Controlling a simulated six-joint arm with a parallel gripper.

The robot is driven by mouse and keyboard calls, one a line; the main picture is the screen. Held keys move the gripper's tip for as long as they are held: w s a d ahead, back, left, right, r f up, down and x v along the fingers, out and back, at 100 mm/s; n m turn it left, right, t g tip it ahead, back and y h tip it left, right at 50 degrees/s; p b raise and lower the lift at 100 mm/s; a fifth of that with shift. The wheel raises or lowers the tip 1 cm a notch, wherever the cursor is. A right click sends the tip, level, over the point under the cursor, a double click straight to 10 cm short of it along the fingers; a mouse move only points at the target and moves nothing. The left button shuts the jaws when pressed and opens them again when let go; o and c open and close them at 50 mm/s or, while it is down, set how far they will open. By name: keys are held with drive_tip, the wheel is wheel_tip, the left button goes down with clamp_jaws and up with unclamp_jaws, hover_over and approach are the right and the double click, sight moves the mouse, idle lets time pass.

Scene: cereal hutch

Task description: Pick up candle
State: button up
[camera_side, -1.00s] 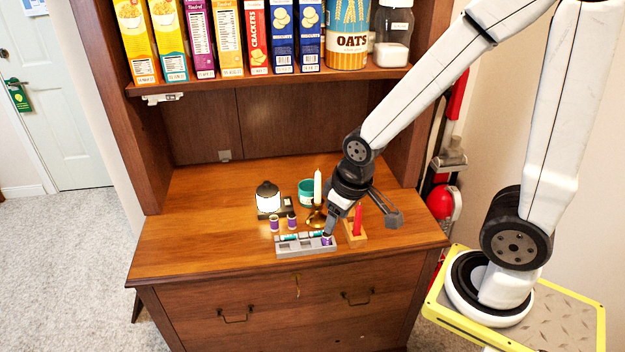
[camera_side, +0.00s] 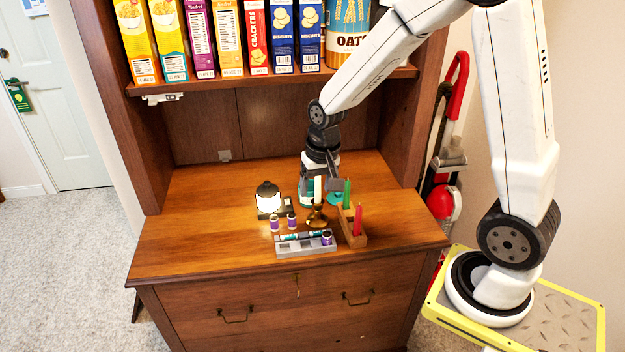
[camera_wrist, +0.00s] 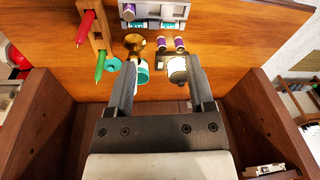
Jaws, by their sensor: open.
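A cream candle (camera_side: 318,190) stands upright in a brass holder (camera_side: 316,216) on the wooden counter. My gripper (camera_wrist: 160,64) is open and empty. In the side view it is behind the cream candle, its fingertips partly hidden.
A teal cup (camera_wrist: 143,73) and a lantern (camera_wrist: 177,70) are close to the fingertips. Cabinet side walls flank the counter, with a shelf of boxes (camera_side: 230,40) above. The counter's left is clear.

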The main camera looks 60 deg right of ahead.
drive_tip(key=w+d+f+m, duration=0.2)
drive_tip(key=w+d+m, duration=0.4)
drive_tip(key=d, duration=0.2)
drive_tip(key=m+g+y, duration=0.1)
drive_tip(key=m+y, duration=0.1)
drive_tip(key=m, duration=0.3)
hover_over(316, 196)
drive_tip(key=d, duration=0.2)
wheel_tip(316, 196, down, 3)
drive_tip(key=shift+r, duration=0.2)
drive_tip(key=shift+a, duration=0.1)
drive_tip(key=shift+a+f, duration=0.2)
drive_tip(key=shift+f, duration=1.1)
drive_tip(key=shift+f, duration=0.1)
drive_tip(key=shift+a+f, duration=0.2)
drive_tip(key=shift+f, duration=1.05)
drive_tip(key=shift+a+f, duration=0.15)
drive_tip(key=shift+f, duration=1.05)
clamp_jaws()
